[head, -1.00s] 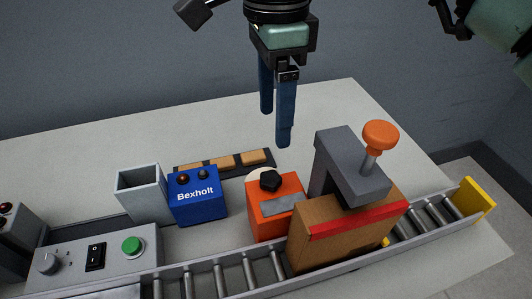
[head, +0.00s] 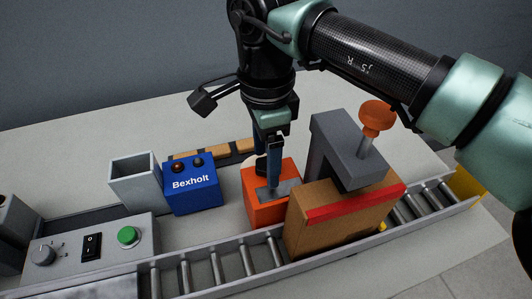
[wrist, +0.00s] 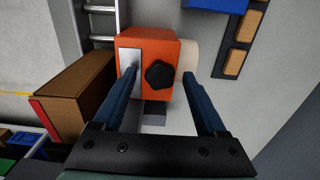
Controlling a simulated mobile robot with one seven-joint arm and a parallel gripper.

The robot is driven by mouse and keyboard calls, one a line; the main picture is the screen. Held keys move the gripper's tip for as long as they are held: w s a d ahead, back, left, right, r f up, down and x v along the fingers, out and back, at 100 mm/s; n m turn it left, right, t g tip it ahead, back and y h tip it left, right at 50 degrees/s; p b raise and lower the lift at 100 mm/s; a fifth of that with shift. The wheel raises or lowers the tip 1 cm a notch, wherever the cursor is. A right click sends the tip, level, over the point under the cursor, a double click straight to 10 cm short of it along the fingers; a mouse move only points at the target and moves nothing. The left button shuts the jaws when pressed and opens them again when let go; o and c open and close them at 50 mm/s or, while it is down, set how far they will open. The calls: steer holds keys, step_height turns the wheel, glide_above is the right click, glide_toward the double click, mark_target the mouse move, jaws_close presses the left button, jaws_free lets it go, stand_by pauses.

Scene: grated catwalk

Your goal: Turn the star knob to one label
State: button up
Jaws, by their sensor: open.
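The black star knob (wrist: 159,74) sits on top of an orange box (wrist: 150,47) that has a grey plate on one side. In the head view the orange box (head: 263,213) stands behind the roller conveyor, and my gripper hides the knob. My gripper (wrist: 163,75) is open above the box. In the wrist view its two blue fingers stand on either side of the knob, apart from it. In the head view my gripper (head: 272,175) points down over the box. No label text can be read on the orange box.
A cardboard box (head: 340,220) with red tape stands right of the orange box, under a grey press (head: 345,150) with an orange knob. A blue Bexholt box (head: 193,193) and a grey bin (head: 134,180) stand left. A control panel (head: 90,245) is at front left.

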jaws_close()
stand_by(0.4)
steer(key=m, duration=0.4)
steer(key=shift+m+b, duration=0.3)
steer(key=shift+m, duration=0.1)
steer(key=m, duration=0.4)
steer(key=shift+w+m+b, duration=0.1)
steer(key=shift+m+b, duration=0.2)
steer(key=m, duration=0.4)
steer(key=shift+r+m+b, duration=0.1)
steer(key=shift+m+b, duration=0.4)
steer(key=shift+m, duration=1.6)
